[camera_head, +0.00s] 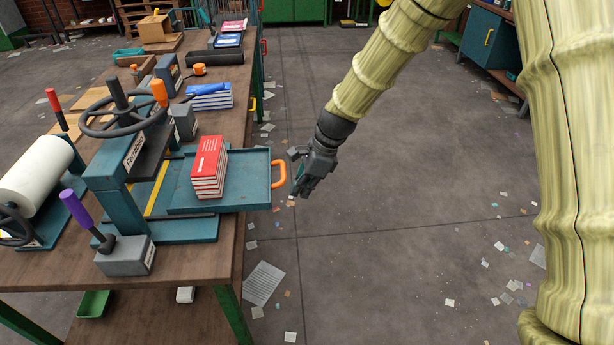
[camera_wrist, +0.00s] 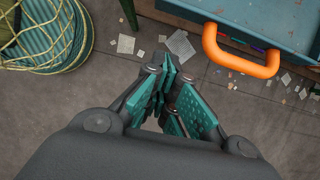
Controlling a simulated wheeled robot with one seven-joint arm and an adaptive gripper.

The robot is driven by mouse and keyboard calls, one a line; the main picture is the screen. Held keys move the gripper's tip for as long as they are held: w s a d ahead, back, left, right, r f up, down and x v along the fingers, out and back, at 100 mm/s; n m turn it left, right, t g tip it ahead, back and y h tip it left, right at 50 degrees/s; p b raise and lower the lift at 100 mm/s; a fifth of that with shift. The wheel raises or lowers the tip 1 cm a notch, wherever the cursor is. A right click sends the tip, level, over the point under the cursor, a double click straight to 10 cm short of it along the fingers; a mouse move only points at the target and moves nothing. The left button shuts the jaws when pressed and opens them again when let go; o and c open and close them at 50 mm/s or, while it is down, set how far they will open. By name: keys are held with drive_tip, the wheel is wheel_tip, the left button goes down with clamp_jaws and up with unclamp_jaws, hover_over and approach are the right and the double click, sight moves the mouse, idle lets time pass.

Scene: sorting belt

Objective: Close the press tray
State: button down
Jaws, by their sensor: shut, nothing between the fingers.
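The press tray (camera_head: 250,183) is a shallow blue tray drawn out to the right of the blue press (camera_head: 107,185). A stack of red books (camera_head: 207,170) stands on it. Its orange handle (camera_head: 279,174) is at the tray's right end, and it also shows in the wrist view (camera_wrist: 238,62) at upper right, with the tray's front wall (camera_wrist: 270,22) behind it. My gripper (camera_head: 296,192) is in the air just right of the handle, apart from it. In the wrist view my gripper (camera_wrist: 168,75) has its teal fingers together, with nothing between them.
The wooden workbench (camera_head: 190,285) carries a paper roll (camera_head: 36,176), a handwheel (camera_head: 121,110), blue-white books (camera_head: 211,97) and a purple-handled tool (camera_head: 122,252). Paper scraps litter the floor. The floor right of the bench is open. A netted striped container (camera_wrist: 45,30) shows in the wrist view.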

drive_tip(key=a, duration=0.2)
drive_tip(key=a+f+p, duration=0.1)
drive_tip(key=a, duration=0.1)
drive_tip(key=shift+a+f, duration=0.15)
drive_tip(key=shift+a, duration=0.1)
